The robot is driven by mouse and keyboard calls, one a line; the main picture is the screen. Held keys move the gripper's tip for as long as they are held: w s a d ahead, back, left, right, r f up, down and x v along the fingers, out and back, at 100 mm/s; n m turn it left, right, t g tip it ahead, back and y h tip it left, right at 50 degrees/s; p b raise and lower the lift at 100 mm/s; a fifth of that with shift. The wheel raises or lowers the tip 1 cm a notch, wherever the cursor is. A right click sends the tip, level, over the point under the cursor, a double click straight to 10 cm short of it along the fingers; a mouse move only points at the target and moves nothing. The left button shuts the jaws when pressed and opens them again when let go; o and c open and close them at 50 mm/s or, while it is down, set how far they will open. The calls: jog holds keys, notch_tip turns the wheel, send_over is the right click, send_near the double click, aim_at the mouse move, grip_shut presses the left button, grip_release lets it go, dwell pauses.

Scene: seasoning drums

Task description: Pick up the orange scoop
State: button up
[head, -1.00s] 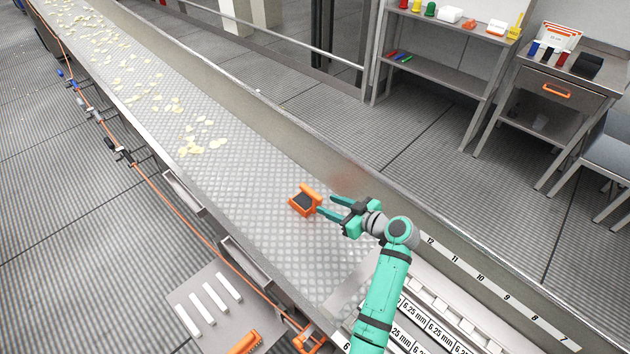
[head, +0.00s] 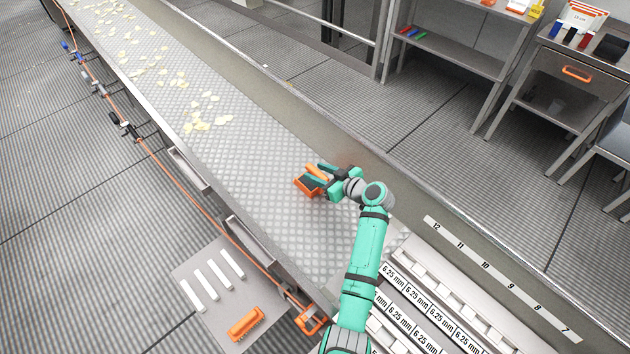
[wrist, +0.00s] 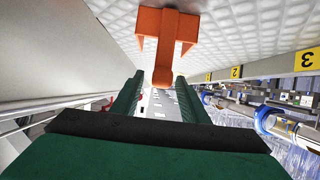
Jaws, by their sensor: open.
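The orange scoop (head: 308,188) lies on the dimpled metal conveyor (head: 265,190), near its right-hand wall. Its dark inside faces left and its handle points toward my arm. My gripper (head: 324,180) is at the scoop, with its fingers either side of the handle. In the wrist view the scoop (wrist: 166,32) is at the top centre. Its handle hangs between the two green fingers of my gripper (wrist: 163,88), with gaps on both sides. The jaws are open and do not hold it.
Pale chips (head: 205,118) lie farther up the conveyor. The conveyor side wall (head: 340,133) runs just beyond my gripper. A slotted panel marked 6.25 mm (head: 425,310) is at the lower right. A side tray (head: 222,275) holds white bars and an orange brush.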

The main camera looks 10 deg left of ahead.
jog(key=shift+x, duration=0.8)
jog(key=shift+c, duration=0.6)
grip_shut()
jog(key=shift+r, duration=0.1)
